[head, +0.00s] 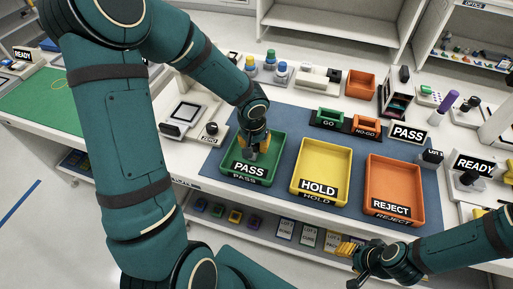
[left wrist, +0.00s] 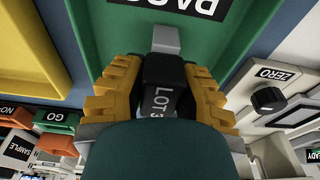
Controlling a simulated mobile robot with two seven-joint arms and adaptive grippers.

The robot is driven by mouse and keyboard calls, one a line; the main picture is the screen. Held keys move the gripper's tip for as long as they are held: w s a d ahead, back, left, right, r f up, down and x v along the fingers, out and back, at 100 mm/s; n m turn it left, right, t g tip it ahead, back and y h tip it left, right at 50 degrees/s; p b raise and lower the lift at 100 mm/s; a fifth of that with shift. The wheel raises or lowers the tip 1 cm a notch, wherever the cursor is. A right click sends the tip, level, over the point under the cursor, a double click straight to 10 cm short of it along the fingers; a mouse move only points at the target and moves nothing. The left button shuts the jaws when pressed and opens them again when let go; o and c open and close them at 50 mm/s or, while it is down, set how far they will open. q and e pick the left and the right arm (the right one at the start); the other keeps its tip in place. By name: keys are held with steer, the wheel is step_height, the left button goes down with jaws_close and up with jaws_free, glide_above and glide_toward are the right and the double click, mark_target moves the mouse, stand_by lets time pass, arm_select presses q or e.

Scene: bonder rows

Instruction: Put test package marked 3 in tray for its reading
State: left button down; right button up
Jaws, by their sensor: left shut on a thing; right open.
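My left gripper (head: 257,148) is over the green PASS tray (head: 236,178), pointing down into it. In the left wrist view its yellow fingers (left wrist: 162,95) are shut on a black test package (left wrist: 160,72) marked LOT 3, with a grey end toward the green tray floor (left wrist: 215,42). I cannot tell whether the package touches the floor. The yellow HOLD tray (head: 322,158) and orange REJECT tray (head: 393,178) stand to the right and look empty. A sign (head: 408,132) behind them reads PASS. My right gripper (head: 352,262) is open and empty, in front of the bench.
A small green GO bin (head: 328,118) and orange NO-GO bin (head: 366,126) stand behind the trays. A dark block with a lot label (head: 430,157) is right of the REJECT tray. A device with a ZERO label and knob (head: 211,129) is left of the PASS tray.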

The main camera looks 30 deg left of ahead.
arm_select(q)
steer(key=shift+w+f, duration=0.1)
steer(key=shift+f, duration=0.45)
steer(key=shift+r, duration=0.15)
arm_select(e)
steer(key=shift+f, duration=0.3)
arm_select(q)
steer(key=shift+f, duration=0.2)
steer(key=c, duration=0.8)
jaws_free()
arm_select(e)
steer(key=shift+f, duration=0.2)
arm_select(q)
steer(key=shift+r, duration=0.1)
